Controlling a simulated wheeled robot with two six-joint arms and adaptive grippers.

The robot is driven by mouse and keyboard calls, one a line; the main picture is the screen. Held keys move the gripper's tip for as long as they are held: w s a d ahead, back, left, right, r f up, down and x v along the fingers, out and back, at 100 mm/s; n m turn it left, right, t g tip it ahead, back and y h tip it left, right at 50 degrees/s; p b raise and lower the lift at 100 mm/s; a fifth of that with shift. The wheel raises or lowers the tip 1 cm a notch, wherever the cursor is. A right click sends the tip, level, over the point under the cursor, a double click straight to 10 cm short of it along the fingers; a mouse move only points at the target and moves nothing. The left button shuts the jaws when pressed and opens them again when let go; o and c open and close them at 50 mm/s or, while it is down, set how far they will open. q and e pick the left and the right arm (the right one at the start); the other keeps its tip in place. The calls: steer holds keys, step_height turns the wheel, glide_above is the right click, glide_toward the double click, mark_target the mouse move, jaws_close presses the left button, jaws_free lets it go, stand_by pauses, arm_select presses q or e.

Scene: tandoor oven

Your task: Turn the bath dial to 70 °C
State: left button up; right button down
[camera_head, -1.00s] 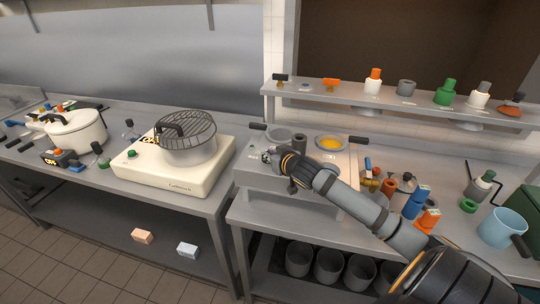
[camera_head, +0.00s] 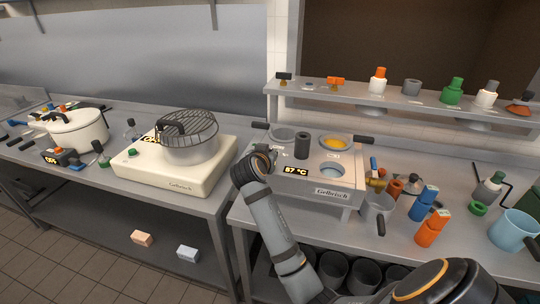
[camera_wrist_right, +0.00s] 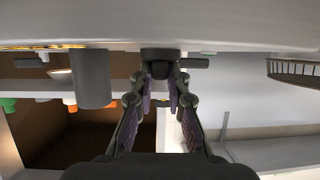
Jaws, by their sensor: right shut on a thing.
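The bath is a grey metal box (camera_head: 313,184) with a "Gelbrisch" label, on the middle bench in the head view. Its lit display (camera_head: 296,171) reads 57 °C. My right gripper (camera_head: 268,150) is at the left end of the bath, and its own wrist hides the dial in the head view. In the right wrist view my right gripper (camera_wrist_right: 160,85) is shut on the dark dial (camera_wrist_right: 160,54). The dial's markings do not show. My left gripper is not in view.
Pans with side handles sit in the bath top, one with yellow contents (camera_head: 334,142). A cream hotplate (camera_head: 185,180) with a pot is to the left. A small grey pot (camera_head: 378,208) and bottles crowd the right.

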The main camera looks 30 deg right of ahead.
steer(key=shift+m+g, duration=0.3)
steer(key=shift+h, duration=0.3)
steer(key=c, duration=1.3)
jaws_free()
step_height(320, 180, up, 10)
